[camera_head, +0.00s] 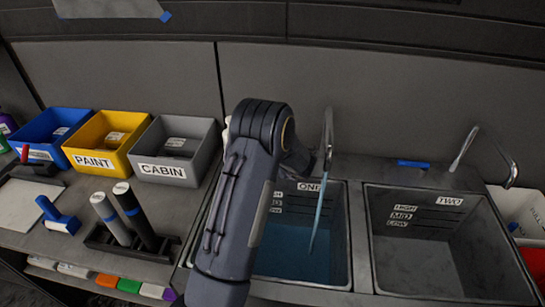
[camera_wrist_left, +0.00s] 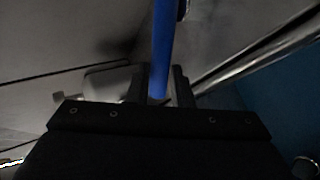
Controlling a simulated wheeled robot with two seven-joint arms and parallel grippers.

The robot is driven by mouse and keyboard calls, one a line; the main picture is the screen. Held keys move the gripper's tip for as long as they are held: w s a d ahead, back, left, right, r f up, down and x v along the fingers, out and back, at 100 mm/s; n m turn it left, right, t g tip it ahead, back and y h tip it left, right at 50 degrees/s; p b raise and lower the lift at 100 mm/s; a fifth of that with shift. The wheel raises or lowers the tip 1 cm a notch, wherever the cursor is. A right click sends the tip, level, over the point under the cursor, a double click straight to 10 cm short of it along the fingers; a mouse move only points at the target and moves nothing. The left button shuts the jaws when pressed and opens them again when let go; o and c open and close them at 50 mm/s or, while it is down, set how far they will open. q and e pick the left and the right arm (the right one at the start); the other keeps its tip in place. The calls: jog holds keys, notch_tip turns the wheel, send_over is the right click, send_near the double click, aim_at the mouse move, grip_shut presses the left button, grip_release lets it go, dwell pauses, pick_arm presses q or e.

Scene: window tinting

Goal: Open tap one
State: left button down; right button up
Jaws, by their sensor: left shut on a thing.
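Tap one (camera_head: 328,135) is a curved metal spout at the back of the basin marked ONE (camera_head: 340,262). A thin stream of water (camera_head: 317,220) falls from it into the blue water in that basin. My left arm reaches over the basin's left part and hides its own gripper in the head view. In the left wrist view my left gripper (camera_wrist_left: 162,76) is shut on a blue handle (camera_wrist_left: 161,45). A metal pipe (camera_wrist_left: 255,65) runs beside it on the right. My right gripper is not in view.
The basin marked TWO (camera_head: 495,270) is empty, with a second metal tap (camera_head: 463,148) and a blue bar (camera_head: 413,163) behind it. Blue, yellow and grey boxes (camera_head: 190,185) stand at the left. Two rolls (camera_head: 140,215) stand in a black holder left of my arm.

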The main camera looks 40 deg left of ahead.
pick_arm(q)
jog(key=c, duration=1.3)
grip_release()
jog(key=shift+d, duration=0.15)
jog(key=b+v, duration=0.1)
jog(key=v, duration=0.6)
jog(key=shift+s+d+r+b, duration=0.15)
jog(key=shift+d+r+b, duration=0.05)
jog(key=shift+b, duration=0.1)
